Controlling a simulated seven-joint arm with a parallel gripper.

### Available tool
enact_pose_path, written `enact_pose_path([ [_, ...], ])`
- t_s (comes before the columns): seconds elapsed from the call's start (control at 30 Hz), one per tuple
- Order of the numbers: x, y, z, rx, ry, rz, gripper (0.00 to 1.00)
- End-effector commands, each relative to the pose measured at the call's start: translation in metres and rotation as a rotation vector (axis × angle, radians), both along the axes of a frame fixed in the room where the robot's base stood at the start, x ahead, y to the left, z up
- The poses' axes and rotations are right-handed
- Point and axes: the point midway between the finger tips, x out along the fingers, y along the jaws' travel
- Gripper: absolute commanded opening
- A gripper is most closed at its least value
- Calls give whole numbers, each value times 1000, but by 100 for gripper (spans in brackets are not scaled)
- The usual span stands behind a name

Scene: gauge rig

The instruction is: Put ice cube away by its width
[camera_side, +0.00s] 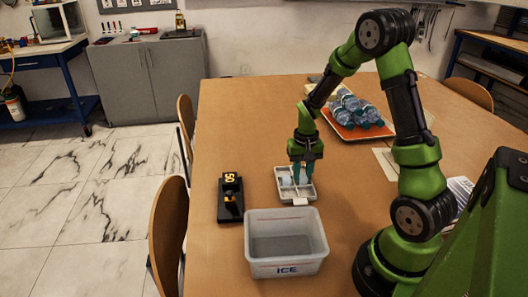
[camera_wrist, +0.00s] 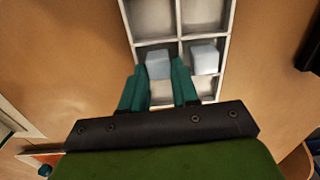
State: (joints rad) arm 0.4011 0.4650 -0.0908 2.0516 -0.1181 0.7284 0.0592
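A pale ice tray (camera_side: 282,198) with several square compartments lies on the table; it also shows in the wrist view (camera_wrist: 181,38). One pale blue ice cube (camera_wrist: 158,64) sits in a compartment between my fingertips. A second ice cube (camera_wrist: 204,59) lies in the compartment to its right. My gripper (camera_side: 302,178) points down into the tray, its teal fingers on either side of the first cube in the wrist view (camera_wrist: 159,75). The fingers are apart; whether they press on the cube is unclear. A black gauge (camera_side: 231,203) with a yellow "50" display stands left of the tray.
A translucent bin (camera_side: 286,267) marked ICE stands in front of the tray and looks empty. An orange tray (camera_side: 346,131) with several bottles lies behind, to the right.

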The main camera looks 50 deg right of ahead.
Motion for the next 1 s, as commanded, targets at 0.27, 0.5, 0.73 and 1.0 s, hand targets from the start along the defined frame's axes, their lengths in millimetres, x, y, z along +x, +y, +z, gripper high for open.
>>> enact_pose_path([
  [0.27,0,0,0,0,1,1,52],
  [0.5,1,0,18,-2,-4,2,52],
  [0.73,1,0,68,-4,-6,1,52],
  [1.0,1,0,113,-1,-3,2,52],
])
